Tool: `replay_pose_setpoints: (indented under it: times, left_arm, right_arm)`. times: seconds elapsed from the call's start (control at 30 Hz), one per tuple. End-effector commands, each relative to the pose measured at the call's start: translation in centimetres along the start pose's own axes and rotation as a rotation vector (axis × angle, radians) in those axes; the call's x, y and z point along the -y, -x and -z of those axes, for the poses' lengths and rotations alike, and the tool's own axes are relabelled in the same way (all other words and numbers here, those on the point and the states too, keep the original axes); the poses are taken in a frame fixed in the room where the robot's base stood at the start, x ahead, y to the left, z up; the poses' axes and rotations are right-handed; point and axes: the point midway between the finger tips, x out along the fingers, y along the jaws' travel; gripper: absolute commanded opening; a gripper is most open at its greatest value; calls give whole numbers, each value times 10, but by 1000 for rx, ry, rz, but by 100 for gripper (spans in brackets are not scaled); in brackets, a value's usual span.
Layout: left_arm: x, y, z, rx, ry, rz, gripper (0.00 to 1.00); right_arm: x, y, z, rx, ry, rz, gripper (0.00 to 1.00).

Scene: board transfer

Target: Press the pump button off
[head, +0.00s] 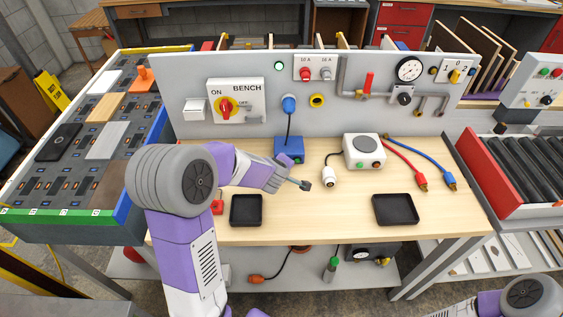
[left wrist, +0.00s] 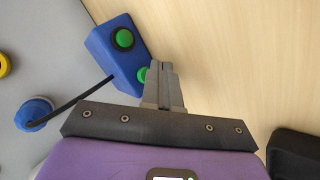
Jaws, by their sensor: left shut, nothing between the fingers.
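A blue box (head: 289,149) stands on the wooden bench, with a black cable to a blue plug (head: 289,104) on the upright panel. In the left wrist view the blue box (left wrist: 115,55) shows a green button (left wrist: 124,38) and a second green button (left wrist: 142,75), partly hidden by my fingers. A white box (head: 364,151) with a round grey top and small coloured buttons is farther right. No label shows which is the pump. My left gripper (head: 304,185) is shut and empty, in front and right of the blue box; it also shows in the left wrist view (left wrist: 164,67). Contact cannot be told.
Two black trays (head: 246,210) (head: 396,210) lie near the bench's front. A white connector (head: 328,178) and red and blue hoses (head: 424,158) lie behind them. The panel (head: 232,65) bears switches and a gauge. The bench's front middle is clear.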

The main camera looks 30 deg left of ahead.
Motion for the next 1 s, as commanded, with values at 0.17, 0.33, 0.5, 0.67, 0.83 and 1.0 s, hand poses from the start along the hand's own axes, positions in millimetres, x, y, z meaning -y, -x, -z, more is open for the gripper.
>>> replay_pose_setpoints:
  times: [0.17,0.33,0.5,0.67,0.83,1.0]
  left_arm:
    - [7,10,-8,3,0,-1,0]
    - [16,22,-17,3,-1,-2,0]
    - [24,34,-25,2,-1,-1,0]
    - [29,41,-30,1,0,-1,0]
    - [30,42,-31,1,0,0,0]
    - [30,42,-30,1,0,0,0]
  right_arm:
    - [-1,-2,0,0,0,0,43]
    - [-2,-5,0,0,0,0,43]
    - [-2,-5,0,0,0,0,43]
    - [-2,-6,0,0,0,0,43]
    - [-2,-6,0,0,0,0,43]
    - [-2,-6,0,0,0,0,43]
